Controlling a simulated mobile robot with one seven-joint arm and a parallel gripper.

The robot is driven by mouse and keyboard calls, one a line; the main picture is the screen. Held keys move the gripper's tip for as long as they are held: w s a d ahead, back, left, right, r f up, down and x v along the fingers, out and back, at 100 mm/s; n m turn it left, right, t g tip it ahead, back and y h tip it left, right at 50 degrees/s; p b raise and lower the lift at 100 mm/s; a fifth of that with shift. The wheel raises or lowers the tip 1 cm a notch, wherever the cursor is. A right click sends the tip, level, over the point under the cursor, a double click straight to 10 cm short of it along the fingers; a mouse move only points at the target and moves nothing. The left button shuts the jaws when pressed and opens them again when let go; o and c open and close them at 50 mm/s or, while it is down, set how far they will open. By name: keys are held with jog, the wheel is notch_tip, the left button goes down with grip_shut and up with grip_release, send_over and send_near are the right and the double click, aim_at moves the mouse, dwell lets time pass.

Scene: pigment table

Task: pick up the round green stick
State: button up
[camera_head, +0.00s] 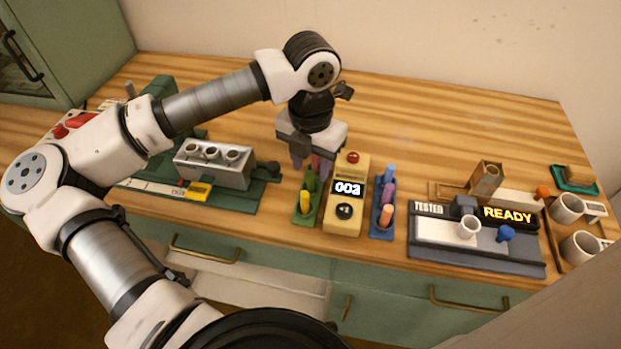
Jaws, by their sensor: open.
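My gripper (309,163) points down just behind and over the far end of a green holder (307,219) on the table. Its jaws are open. In the holder a green stick (310,180) stands upright toward the back, with a yellow stick (304,199) in front of it. The upper part of the green stick is close to the fingers. I cannot tell whether they touch or whether its top is round. The far end of the holder is partly hidden by the gripper.
A yellow box reading 003 (357,168) stands right beside the green holder. A blue holder (381,231) with several sticks is beyond it. A grey block with holes (213,166) is left. A tester (460,252) and mugs (567,208) are right. Free wood lies behind.

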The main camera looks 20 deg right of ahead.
aim_at(310, 173)
notch_tip(310, 173, down, 4)
jog(key=shift+f+p, duration=0.1)
jog(key=shift+p, duration=0.5)
jog(key=shift+c, duration=0.4)
grip_shut()
